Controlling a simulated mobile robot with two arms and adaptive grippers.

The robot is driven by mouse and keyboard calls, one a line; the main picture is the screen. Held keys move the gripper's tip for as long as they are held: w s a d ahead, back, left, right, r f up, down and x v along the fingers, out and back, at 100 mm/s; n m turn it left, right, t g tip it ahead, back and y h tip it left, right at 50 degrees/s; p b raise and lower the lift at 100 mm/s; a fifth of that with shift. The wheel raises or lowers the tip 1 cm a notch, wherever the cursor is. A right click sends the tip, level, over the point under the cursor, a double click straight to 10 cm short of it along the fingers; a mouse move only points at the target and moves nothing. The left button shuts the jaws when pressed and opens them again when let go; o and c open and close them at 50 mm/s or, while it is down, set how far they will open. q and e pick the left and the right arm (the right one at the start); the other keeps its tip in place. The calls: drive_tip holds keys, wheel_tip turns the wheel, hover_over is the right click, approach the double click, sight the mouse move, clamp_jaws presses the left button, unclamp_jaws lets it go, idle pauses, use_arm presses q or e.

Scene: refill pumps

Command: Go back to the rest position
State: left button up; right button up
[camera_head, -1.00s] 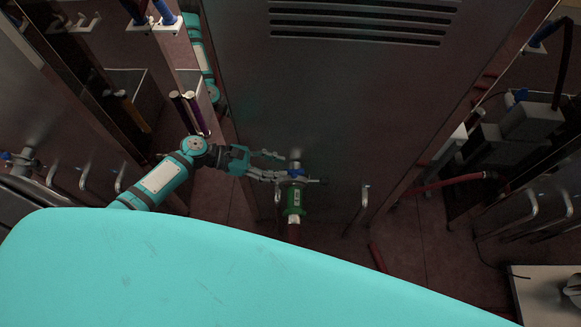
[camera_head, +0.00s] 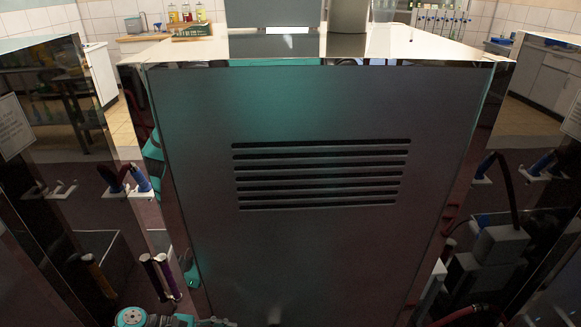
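My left arm shows only at the bottom left edge of the head view, with a round teal joint in front of the cabinet. A thin sliver of what looks like my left gripper (camera_head: 216,322) shows at the bottom edge. The rest of it is cut off, so its fingers and any hold cannot be made out. My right gripper is out of view. The large dark metal cabinet (camera_head: 310,255) with a slotted vent fills the middle. The green-collared hose and the blue-handled valve are out of view below.
A grey pump unit (camera_head: 502,243) with a red hose stands at the lower right. A shiny counter top (camera_head: 400,47) lies above the cabinet. Bottles (camera_head: 187,14) stand at the back left.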

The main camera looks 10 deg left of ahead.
use_arm(q)
drive_tip(key=s+a+f+m+g+y, duration=0.1)
drive_tip(key=s+a+f+m+y, duration=0.2)
drive_tip(key=f, duration=0.6)
drive_tip(key=s+f+m+y, duration=0.25)
drive_tip(key=s+f, duration=0.25)
drive_tip(key=f, duration=0.4)
drive_tip(key=s+a+f+m+g+y, duration=0.1)
drive_tip(key=s+a+f+m+y, duration=0.15)
drive_tip(key=s+f, duration=0.4)
drive_tip(key=s+d+f+m+g+y, duration=0.1)
drive_tip(key=s+d+f+m+y, duration=0.1)
drive_tip(key=s+f+m, duration=0.4)
drive_tip(key=s+d+f+m+y, duration=0.2)
drive_tip(key=s+d+f+m, duration=0.1)
drive_tip(key=s+f+m, duration=0.4)
drive_tip(key=s+m, duration=0.3)
drive_tip(key=s, duration=0.2)
drive_tip(key=shift+s+d+m+g+y, duration=0.25)
drive_tip(key=shift+d+m+g+y, duration=0.05)
drive_tip(key=shift+d+g, duration=0.1)
